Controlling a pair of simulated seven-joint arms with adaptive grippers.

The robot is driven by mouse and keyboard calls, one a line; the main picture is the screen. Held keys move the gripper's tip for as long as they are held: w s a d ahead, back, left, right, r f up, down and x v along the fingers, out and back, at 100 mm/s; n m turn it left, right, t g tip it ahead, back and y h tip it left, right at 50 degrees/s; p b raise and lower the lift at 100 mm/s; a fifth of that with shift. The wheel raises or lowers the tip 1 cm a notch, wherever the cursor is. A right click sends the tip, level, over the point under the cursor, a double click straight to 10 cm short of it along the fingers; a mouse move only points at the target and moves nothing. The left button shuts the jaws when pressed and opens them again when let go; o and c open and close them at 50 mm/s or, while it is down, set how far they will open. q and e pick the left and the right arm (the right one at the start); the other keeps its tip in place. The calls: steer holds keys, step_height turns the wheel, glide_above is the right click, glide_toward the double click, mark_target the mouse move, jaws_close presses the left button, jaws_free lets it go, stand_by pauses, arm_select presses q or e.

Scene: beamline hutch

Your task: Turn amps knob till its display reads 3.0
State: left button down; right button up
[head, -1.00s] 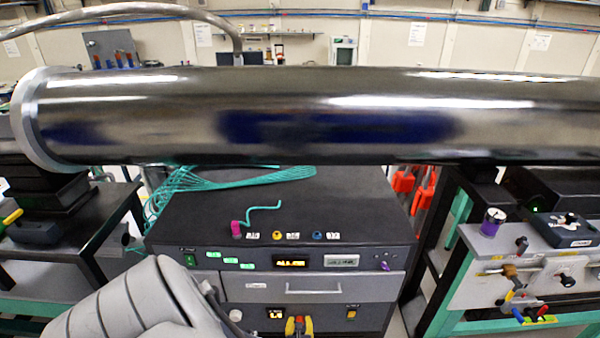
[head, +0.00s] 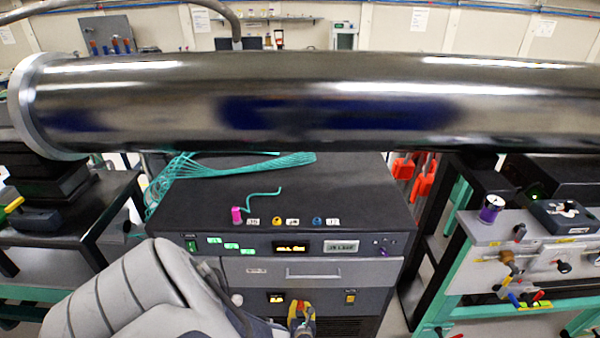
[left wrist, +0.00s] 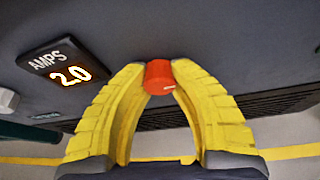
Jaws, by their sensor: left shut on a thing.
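The amps knob (left wrist: 158,78) is a red cylinder with a white mark, on the dark front panel of the rack cabinet. My left gripper (left wrist: 157,72), with yellow fingers, is shut on the knob in the left wrist view. The amps display (left wrist: 71,74), labelled AMPS, reads 2.0. In the head view the display (head: 276,297) glows orange on the lower panel, too small to read. My left gripper (head: 302,312) is in front of this panel, to the right of the display, and hides the knob there. My right gripper is not in view.
A white knob (left wrist: 8,100) sits left of the display. The cabinet (head: 312,245) has a drawer and an upper panel with lit displays. A large metal tube (head: 300,100) crosses above it. A bench with valves (head: 500,250) stands at the right.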

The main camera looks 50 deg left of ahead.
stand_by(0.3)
arm_select(q)
steer(key=c, duration=1)
jaws_free()
steer(key=shift+c, duration=0.2)
steer(key=shift+s+d, duration=0.45)
steer(key=shift+d, duration=0.3)
steer(key=shift+s+d+r, duration=0.35)
steer(key=shift+r, duration=0.1)
steer(key=v, duration=0.9)
steer(key=shift+w+d+r, duration=0.1)
